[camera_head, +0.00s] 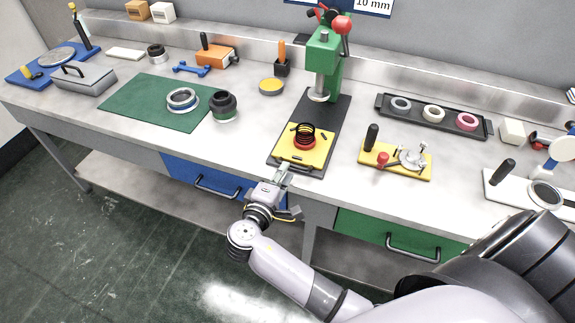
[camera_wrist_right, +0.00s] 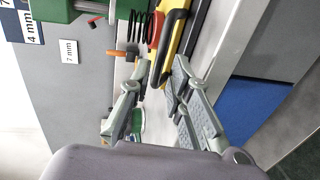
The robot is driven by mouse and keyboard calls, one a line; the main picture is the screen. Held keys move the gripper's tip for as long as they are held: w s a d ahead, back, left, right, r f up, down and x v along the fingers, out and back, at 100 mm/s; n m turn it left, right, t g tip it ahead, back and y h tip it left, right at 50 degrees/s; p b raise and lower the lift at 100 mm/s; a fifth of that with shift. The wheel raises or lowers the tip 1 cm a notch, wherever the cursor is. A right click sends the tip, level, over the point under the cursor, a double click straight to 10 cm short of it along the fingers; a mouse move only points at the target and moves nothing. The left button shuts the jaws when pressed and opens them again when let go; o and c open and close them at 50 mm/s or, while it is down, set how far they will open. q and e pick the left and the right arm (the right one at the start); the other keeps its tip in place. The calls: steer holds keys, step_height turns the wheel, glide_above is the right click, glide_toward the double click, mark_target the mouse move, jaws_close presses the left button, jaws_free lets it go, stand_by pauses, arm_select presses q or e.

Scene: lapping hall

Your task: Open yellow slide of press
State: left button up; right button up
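The green press (camera_head: 325,62) stands on a dark base plate at the back of the bench. Its yellow slide (camera_head: 307,153) lies at the front end of that base, with a red ring and black coil spring (camera_head: 304,135) on it. A dark bar handle (camera_head: 298,169) runs along the slide's front edge. In the wrist view the slide (camera_wrist_right: 184,42) and handle (camera_wrist_right: 168,47) show just beyond my fingers. My right gripper (camera_head: 285,168) is at the slide's front edge. Its fingers (camera_wrist_right: 160,78) are apart, with the handle's end between the tips; contact is unclear. My left gripper is out of view.
A green mat (camera_head: 140,107) and dark cup (camera_head: 223,104) lie to the left. Blue (camera_head: 190,171) and green (camera_head: 365,228) drawers with handles are below the bench edge. Bench left of the slide is clear.

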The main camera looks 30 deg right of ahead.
steer(key=v, duration=0.7)
steer(key=shift+s+a, duration=0.15)
steer(key=shift+a, duration=0.05)
steer(key=s+a+f+n+g+y, duration=0.1)
steer(key=s+f+n+g+y, duration=0.2)
steer(key=f, duration=1.2)
steer(key=s+f+g+y, duration=0.1)
steer(key=s+f+y, duration=0.3)
steer(key=f, duration=1.1)
steer(key=s+d+f+m+g+y, duration=0.1)
steer(key=s+d+f+m, duration=0.1)
steer(key=s+f, duration=0.4)
steer(key=s+d+f+m+g+y, duration=0.2)
steer(key=s+f, duration=0.5)
steer(key=s, duration=0.7)
steer(key=s+d+f+m+g+y, duration=0.1)
steer(key=s+f+m+g, duration=0.1)
steer(key=s+f+m, duration=0.2)
steer(key=s+f, duration=0.3)
steer(key=s, duration=0.3)
steer(key=shift+s+d+m+y, duration=0.3)
steer(key=shift+s+d+y, duration=0.05)
steer(key=shift+d+y, duration=0.05)
